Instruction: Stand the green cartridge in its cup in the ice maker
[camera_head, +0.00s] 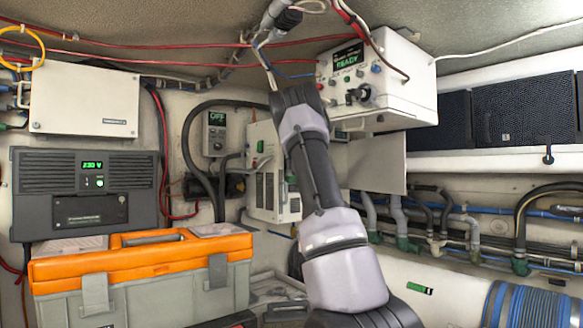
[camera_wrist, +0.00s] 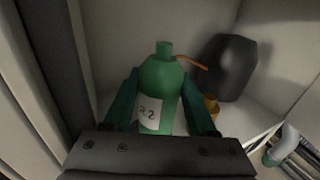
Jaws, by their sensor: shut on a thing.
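In the wrist view, the green cartridge (camera_wrist: 158,82), a bottle shape with a narrow neck and a white label, stands roughly upright in the picture between the fingers. My gripper (camera_wrist: 160,97) is shut on it, one dark green finger on each side. The cartridge's base is hidden behind the gripper body, so I cannot tell whether it touches anything below. A small amber, cup-like piece (camera_wrist: 211,105) shows beside the right finger. Pale compartment walls surround them. In the head view my gripper and the cartridge are hidden behind my arm.
In the wrist view, a black rounded container (camera_wrist: 230,68) stands close at the right, with a thin orange tube (camera_wrist: 191,62) near the cartridge's neck. In the head view, a white box with a READY display (camera_head: 395,80) hangs above a pale panel (camera_head: 376,165). An orange-lidded toolbox (camera_head: 140,265) sits lower left.

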